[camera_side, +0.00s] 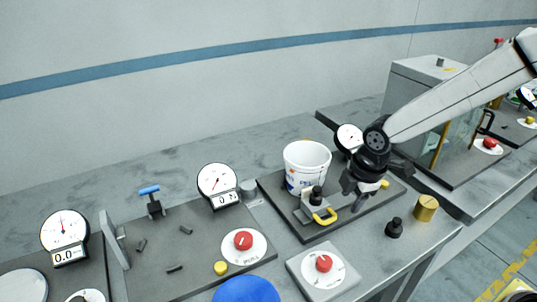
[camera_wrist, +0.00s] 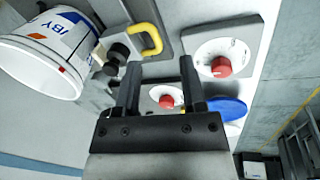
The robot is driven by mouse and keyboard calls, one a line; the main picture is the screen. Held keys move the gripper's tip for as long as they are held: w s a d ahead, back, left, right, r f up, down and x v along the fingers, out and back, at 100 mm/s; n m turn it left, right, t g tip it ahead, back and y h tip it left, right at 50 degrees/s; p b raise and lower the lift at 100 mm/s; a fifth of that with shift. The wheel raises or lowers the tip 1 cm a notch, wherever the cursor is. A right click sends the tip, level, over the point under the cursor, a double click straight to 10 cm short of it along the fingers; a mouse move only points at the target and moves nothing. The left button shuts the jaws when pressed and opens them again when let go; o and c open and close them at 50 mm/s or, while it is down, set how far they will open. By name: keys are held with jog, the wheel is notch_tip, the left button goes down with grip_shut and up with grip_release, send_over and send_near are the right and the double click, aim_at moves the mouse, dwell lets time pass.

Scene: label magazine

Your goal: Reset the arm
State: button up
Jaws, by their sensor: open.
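My gripper (camera_side: 361,190) is at the right of the side view, in the air above the right end of a dark plate (camera_side: 385,201). Its jaws are open and empty. In the wrist view the two dark fingers (camera_wrist: 159,75) stand apart with nothing held between them. A white bucket (camera_side: 306,172) with printed labels stands to the left of the gripper on the dark plate. It also shows at the upper left of the wrist view (camera_wrist: 40,65). The gripper looks apart from the bucket.
A clamp with a yellow handle (camera_side: 325,218) is in front of the bucket. A dial gauge (camera_side: 348,138) is close behind my gripper. A black weight (camera_side: 394,228) and a brass cylinder (camera_side: 426,208) stand at right. Red knobs (camera_side: 243,240) (camera_side: 323,263) and a blue dome (camera_side: 246,290) are in front.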

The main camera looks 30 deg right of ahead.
jog(key=s+d+f+m, duration=0.1)
jog(key=s+d+m, duration=0.6)
jog(key=m, duration=0.8)
jog(key=shift+s+f, duration=0.15)
jog(key=shift+s, duration=1.25)
